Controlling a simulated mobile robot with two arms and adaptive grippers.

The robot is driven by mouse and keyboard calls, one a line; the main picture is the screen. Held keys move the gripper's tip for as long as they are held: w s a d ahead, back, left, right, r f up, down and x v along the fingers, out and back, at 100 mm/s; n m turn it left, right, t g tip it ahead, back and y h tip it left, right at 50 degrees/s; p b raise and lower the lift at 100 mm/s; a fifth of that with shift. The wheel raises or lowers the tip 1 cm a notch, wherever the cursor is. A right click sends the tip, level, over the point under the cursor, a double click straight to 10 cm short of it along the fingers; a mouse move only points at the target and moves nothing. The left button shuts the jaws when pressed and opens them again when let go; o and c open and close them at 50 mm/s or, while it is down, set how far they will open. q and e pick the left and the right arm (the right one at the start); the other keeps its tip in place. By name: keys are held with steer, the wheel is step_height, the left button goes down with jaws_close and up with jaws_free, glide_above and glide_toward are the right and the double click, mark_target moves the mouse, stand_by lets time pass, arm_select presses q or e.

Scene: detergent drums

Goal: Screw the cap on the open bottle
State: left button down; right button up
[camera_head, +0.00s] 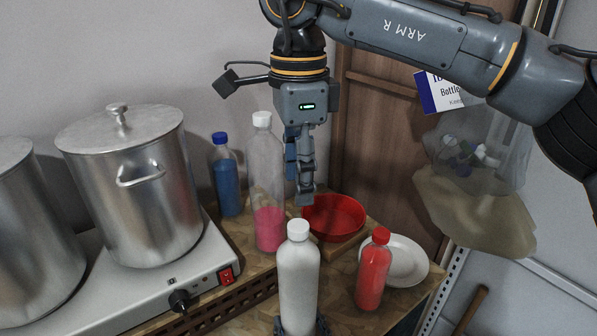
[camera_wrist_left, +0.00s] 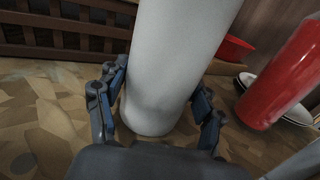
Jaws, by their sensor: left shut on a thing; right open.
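A white bottle (camera_head: 298,285) stands upright at the front of the wooden table, with a white cap (camera_head: 298,230) on its top. I cannot tell whether the cap is screwed tight. My left gripper (camera_head: 300,326) is shut on the bottle's lower part; the left wrist view shows its fingers (camera_wrist_left: 157,110) on either side of the white bottle (camera_wrist_left: 175,65). The bottle's top is out of that view. My right gripper (camera_head: 302,195) is open and empty, pointing down, above and behind the cap, in front of a red bowl.
A red bottle (camera_head: 373,272) stands right of the white one, by a white plate (camera_head: 411,262) and the red bowl (camera_head: 345,226). Behind are a tall pink-filled bottle (camera_head: 268,190) and a blue bottle (camera_head: 226,180), both capped. A steel pot (camera_head: 135,190) sits on a hotplate left.

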mark_target(298, 224)
steer(key=shift+f, duration=4)
steer(key=shift+c, duration=0.2)
jaws_close()
steer(key=shift+o, duration=0.9)
jaws_free()
steer(key=shift+r, duration=0.1)
